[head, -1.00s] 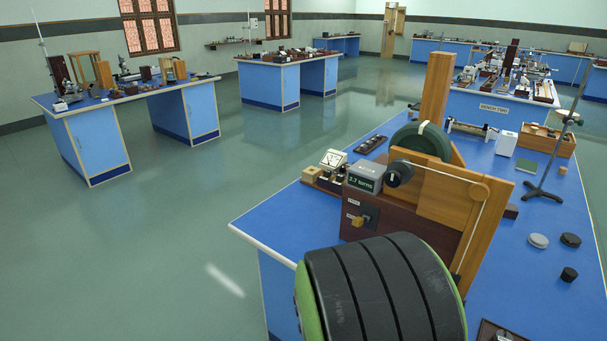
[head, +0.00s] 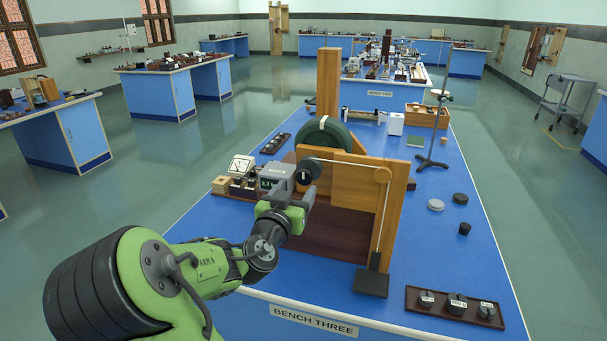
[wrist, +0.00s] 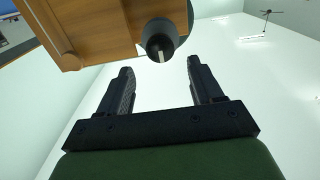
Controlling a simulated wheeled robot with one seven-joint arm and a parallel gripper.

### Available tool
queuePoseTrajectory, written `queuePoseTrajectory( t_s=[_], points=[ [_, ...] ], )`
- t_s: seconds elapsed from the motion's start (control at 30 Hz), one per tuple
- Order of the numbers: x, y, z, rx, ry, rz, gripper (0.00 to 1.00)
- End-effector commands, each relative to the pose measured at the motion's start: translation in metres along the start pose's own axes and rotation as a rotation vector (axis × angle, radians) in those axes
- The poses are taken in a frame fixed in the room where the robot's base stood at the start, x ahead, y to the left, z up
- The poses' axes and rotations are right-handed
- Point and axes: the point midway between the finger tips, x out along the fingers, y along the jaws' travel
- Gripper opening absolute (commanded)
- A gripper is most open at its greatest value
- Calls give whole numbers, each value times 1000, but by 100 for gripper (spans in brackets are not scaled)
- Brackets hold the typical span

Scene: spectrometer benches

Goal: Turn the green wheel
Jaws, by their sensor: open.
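The dark green wheel (head: 338,136), with a pale mark on its rim, stands upright on the bench apparatus behind a wooden panel (head: 345,180). A black round knob (head: 308,170) sits at the panel's upper left, in front of the wheel. My gripper (head: 298,201) is just below and in front of the knob in the head view. In the wrist view my gripper (wrist: 160,68) is open and empty, with the knob (wrist: 160,42) just beyond the fingertips and between their lines. A grey display box (head: 277,176) is beside the knob, partly behind my gripper.
A meter (head: 241,167) stands at left. A weight tray (head: 454,307) and a stand (head: 436,130) are at right. The blue bench top (head: 440,235) has free room at right.

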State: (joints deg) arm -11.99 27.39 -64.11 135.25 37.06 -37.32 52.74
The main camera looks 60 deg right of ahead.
Motion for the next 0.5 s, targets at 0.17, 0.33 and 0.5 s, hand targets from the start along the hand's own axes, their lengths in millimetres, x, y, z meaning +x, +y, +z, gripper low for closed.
queuePoseTrajectory(
  t_s=[0.17, 0.33, 0.5],
  points=[
    [42, 2, -2, -1, 3, 5, 66],
    [70, 0, -1, 0, 1, 1, 66],
    [78, 0, 0, 0, 0, -1, 66]
  ],
)
